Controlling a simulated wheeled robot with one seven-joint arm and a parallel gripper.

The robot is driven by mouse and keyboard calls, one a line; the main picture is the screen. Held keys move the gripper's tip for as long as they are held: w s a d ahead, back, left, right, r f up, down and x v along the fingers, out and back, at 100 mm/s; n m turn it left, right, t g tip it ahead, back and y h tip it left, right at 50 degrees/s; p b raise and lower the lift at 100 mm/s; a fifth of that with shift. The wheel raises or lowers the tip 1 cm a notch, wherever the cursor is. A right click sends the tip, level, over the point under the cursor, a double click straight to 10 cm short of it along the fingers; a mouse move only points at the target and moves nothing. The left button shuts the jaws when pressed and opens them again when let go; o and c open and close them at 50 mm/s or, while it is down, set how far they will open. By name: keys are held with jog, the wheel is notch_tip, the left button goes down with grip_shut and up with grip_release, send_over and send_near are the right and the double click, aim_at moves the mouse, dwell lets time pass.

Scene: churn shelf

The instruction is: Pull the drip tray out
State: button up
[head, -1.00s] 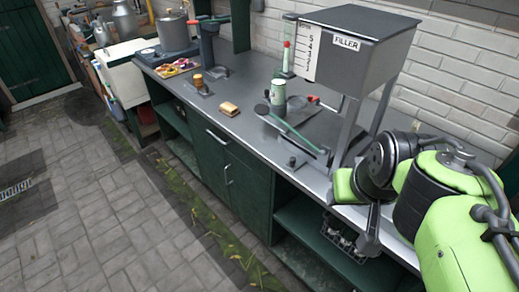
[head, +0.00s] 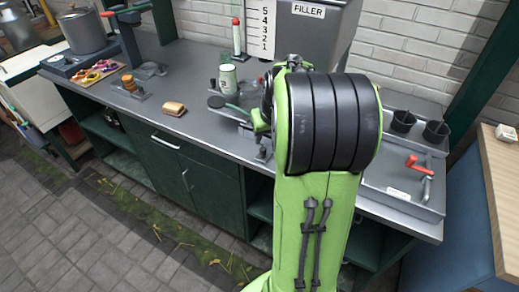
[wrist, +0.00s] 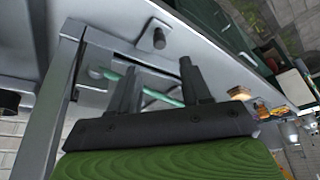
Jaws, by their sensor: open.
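The drip tray (wrist: 155,80) is a flat grey metal piece low under the filler, seen in the wrist view behind and between my fingers. A short dark grey knob (wrist: 158,38) stands up near it, just beyond the gap between my fingertips. My gripper (wrist: 157,70) is open and empty, with a finger to each side of the knob's line and apart from it. In the head view my arm hides most of the tray and my gripper.
The filler (head: 310,30) stands on the counter (head: 205,120), its legs hemming in the tray space. A green-handled tool (wrist: 168,98) lies close by. A red-handled crank (head: 418,166) is right.

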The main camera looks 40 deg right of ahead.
aim_at(263, 149)
jog(key=b+x, duration=0.1)
jog(key=x, duration=0.8)
jog(key=shift+b, duration=0.4)
grip_shut()
